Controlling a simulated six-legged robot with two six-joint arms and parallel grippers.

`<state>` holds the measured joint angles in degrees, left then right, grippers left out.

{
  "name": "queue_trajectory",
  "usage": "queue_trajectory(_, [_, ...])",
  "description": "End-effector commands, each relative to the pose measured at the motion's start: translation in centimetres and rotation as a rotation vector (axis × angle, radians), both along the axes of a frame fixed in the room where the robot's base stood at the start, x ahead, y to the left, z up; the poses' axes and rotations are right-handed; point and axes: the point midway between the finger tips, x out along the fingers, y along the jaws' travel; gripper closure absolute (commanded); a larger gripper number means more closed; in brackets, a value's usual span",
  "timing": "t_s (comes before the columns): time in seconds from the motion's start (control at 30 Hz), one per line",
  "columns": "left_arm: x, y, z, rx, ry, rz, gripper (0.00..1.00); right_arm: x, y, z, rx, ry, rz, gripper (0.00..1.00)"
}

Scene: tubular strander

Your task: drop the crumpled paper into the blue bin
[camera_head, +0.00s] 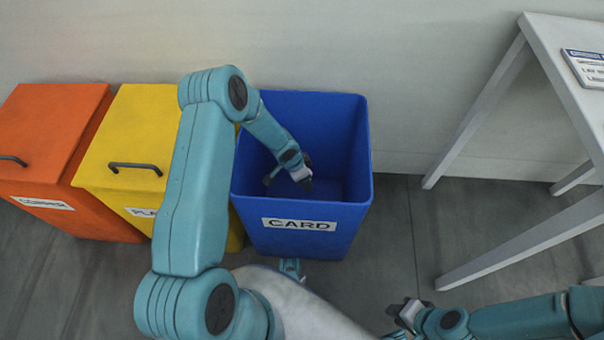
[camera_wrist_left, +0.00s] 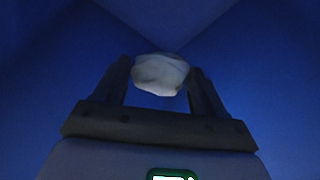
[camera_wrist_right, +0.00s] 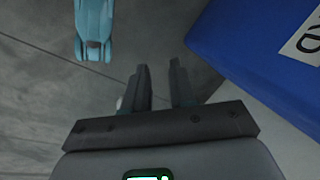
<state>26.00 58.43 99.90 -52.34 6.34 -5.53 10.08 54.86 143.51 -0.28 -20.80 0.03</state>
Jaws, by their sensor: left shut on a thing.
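The blue bin (camera_head: 350,150), labelled CARD, stands open at the centre of the head view. My left arm reaches over its rim, and my left gripper (camera_head: 289,178) is inside the opening. In the left wrist view, this gripper (camera_wrist_left: 160,75) is shut on the crumpled paper (camera_wrist_left: 160,74), a whitish lump between its fingers, with blue walls all around. The paper cannot be made out in the head view. My right gripper (camera_head: 394,310) is low at the lower right, outside the bin. Its fingers (camera_wrist_right: 160,68) are a little apart, with nothing between them.
A yellow bin (camera_head: 125,135) stands left of the blue bin, and an orange bin (camera_head: 50,115) left of that. Both have closed lids with handles. A white table (camera_head: 565,60) with a sign (camera_head: 588,68) stands at right. Grey floor (camera_head: 400,235) is clear between bin and table.

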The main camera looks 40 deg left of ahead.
Motion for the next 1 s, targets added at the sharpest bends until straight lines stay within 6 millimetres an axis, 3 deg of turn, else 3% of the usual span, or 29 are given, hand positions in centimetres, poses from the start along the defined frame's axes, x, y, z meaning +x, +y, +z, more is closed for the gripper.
queue_trajectory(0.03, [0.0,0.0,-1.7,0.000,0.000,0.001,0.57,0.1,-0.1,-1.5,0.000,-0.002,-0.004,0.74])
queue_trajectory(0.4, [0.0,0.0,-7.2,0.000,0.000,0.000,0.57,1.1,-1.0,-5.6,-0.008,-0.018,-0.040,0.74])
queue_trajectory(0.6, [0.0,0.0,-8.4,-0.001,-0.001,0.001,0.57,1.3,-1.2,-6.5,-0.009,-0.023,-0.050,0.74])
queue_trajectory(0.97, [0.0,0.0,-8.5,0.000,0.000,0.001,0.57,1.4,-1.3,-6.5,-0.010,-0.023,-0.052,0.74])
queue_trajectory(1.0, [0.0,0.0,-8.5,0.000,0.000,0.001,0.16,1.4,-1.3,-6.5,-0.010,-0.023,-0.052,0.74])
